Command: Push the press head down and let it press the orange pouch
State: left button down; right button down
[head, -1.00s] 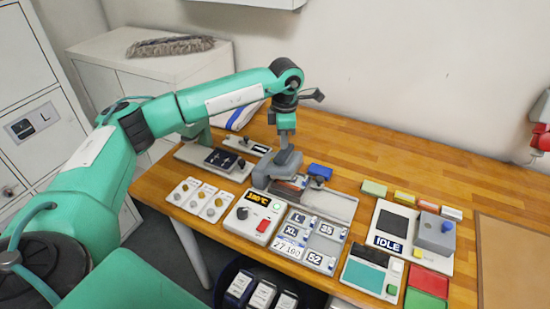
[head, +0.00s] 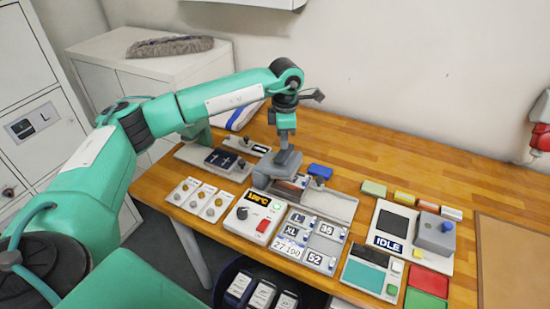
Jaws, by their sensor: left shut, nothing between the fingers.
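The press with the temperature display (head: 258,198) stands near the front middle of the table. Its grey press head (head: 272,173) is a flat block at the back of the press. My left gripper (head: 287,156) points straight down onto the head, shut and empty, and seems to touch its top. The press head hides most of what lies under it. My right gripper is out of view.
A tray with size tags (head: 322,246) stands right of the press. Knobs on white plates (head: 199,199) are to its left. A blue-handled block (head: 320,172) is close behind. The device reading IDLE (head: 388,244) is farther right.

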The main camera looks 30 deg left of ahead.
pick_arm(q)
jog(key=shift+f, duration=0.2)
jog(key=shift+f+b, duration=0.4)
jog(key=shift+b, duration=0.05)
